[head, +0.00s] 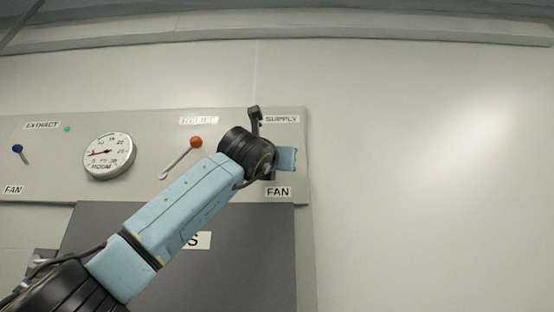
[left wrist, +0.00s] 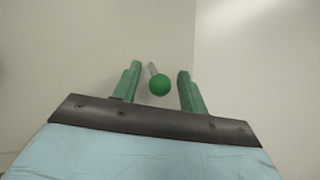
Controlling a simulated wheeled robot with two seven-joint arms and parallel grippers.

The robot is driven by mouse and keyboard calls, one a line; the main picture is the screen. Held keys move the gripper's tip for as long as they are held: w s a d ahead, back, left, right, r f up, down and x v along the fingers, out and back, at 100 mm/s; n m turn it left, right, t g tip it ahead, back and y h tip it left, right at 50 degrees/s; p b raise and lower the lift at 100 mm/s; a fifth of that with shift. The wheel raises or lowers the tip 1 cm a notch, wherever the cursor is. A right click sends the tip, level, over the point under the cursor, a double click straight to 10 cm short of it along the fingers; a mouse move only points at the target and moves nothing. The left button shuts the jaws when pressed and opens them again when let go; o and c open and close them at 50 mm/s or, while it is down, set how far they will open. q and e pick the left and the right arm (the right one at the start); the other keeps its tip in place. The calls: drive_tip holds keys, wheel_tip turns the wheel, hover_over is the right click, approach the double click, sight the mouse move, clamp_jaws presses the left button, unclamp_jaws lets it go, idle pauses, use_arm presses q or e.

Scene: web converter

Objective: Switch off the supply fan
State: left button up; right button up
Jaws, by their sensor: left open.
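The SUPPLY label (head: 282,119) and the FAN label (head: 278,192) mark the right end of the wall panel. In the head view my left wrist and hand cover the space between them, so the supply fan switch is hidden there. In the left wrist view a lever with a green ball knob (left wrist: 159,86) stands out from the panel. My left gripper (left wrist: 159,70) is open, with one green finger on each side of the lever. Gaps show between the knob and both fingers. My right gripper is in neither view.
The panel (head: 60,185) also carries a blue-knobbed lever (head: 17,149) under EXTRACT, a green lamp (head: 67,129), a round room gauge (head: 108,156) and an orange-knobbed lever (head: 195,143) close to my arm. A grey door (head: 265,245) is below. The wall at right is bare.

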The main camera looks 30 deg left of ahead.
use_arm(q)
drive_tip(key=shift+s+d+f+b, duration=0.1)
drive_tip(key=shift+s+f+b, duration=0.2)
drive_tip(key=shift+s+b, duration=0.1)
drive_tip(key=b+v, duration=0.4)
drive_tip(key=v, duration=0.2)
drive_tip(key=shift+s+f, duration=0.2)
drive_tip(key=shift+s, duration=0.05)
drive_tip(key=b+v, duration=0.1)
drive_tip(key=v, duration=0.2)
drive_tip(key=b+v, duration=0.1)
drive_tip(key=v, duration=0.1)
drive_tip(key=shift+s, duration=0.45)
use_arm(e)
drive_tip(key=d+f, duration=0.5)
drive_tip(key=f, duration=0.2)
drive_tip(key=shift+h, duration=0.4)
use_arm(q)
drive_tip(key=shift+d+r, duration=0.1)
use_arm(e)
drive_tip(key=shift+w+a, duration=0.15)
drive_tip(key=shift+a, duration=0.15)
